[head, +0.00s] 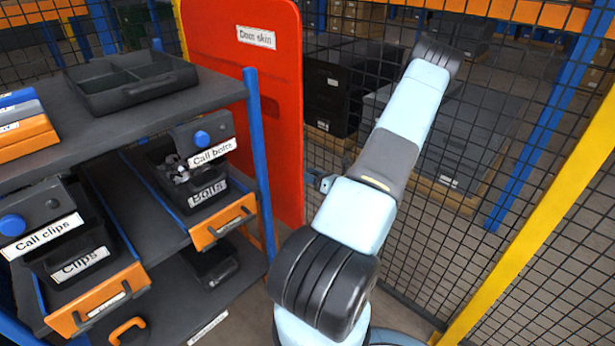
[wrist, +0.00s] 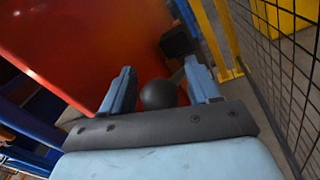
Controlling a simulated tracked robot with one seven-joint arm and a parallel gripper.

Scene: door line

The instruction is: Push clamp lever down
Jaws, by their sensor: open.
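In the wrist view my gripper (wrist: 159,70) is open, with one blue finger on each side. A round black knob (wrist: 158,94) shows between the fingers, with a gap on either side; I cannot tell how deep it sits or whether it touches the palm. A dark block (wrist: 178,40), perhaps the clamp body, stands beyond it against the red door skin (wrist: 90,40). In the head view the door skin (head: 243,90) stands upright behind the shelves.
A shelf rack (head: 45,155) with a clips bin (head: 80,265) and a bolts bin (head: 208,195) stands at the left. A mesh fence (head: 480,165) runs close behind my arm, with a yellow post (head: 530,230) at the right.

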